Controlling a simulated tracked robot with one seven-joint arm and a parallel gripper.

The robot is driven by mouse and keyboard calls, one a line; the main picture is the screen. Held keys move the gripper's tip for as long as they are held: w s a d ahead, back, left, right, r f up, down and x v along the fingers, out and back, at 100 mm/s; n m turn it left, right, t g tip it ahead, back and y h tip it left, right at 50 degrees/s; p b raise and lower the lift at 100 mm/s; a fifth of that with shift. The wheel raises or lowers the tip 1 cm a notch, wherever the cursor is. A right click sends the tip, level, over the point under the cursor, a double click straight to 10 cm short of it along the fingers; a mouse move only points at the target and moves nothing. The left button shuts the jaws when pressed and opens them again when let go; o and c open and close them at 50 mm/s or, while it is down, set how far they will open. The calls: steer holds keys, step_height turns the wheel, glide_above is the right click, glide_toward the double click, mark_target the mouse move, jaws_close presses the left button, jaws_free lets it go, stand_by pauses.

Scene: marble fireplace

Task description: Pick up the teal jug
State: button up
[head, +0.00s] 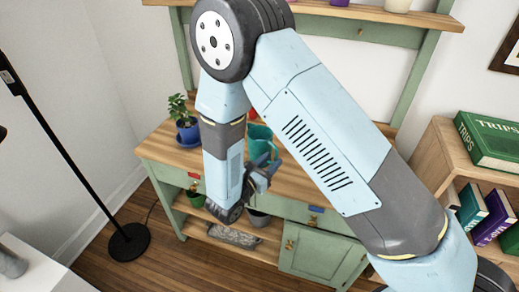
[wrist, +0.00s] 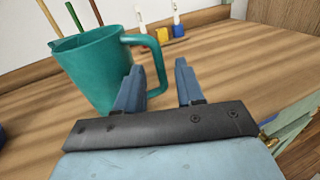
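The teal jug (wrist: 92,70) stands upright on the wooden top of a green cabinet, its handle (wrist: 155,62) toward the right in the wrist view. In the head view the jug (head: 260,140) shows behind my forearm, partly hidden by it. My gripper (wrist: 160,80) is open, its two blue fingers apart with nothing between them. The left finger overlaps the jug's lower right side in the wrist view, and the handle lies just beyond the fingertips. I cannot tell whether the finger touches the jug. In the head view my gripper (head: 262,175) is at the jug's near side.
A potted plant (head: 184,122) in a blue pot stands left of the jug on the cabinet top (head: 160,148). Small white, yellow and blue items (wrist: 162,32) stand behind the jug. A black floor lamp (head: 75,155) is at the left, a bookshelf (head: 432,150) at the right.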

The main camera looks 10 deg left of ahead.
mark_target(276, 155)
steer(key=x, duration=0.4)
steer(key=shift+a, duration=0.1)
steer(key=shift+s, duration=0.1)
jaws_close()
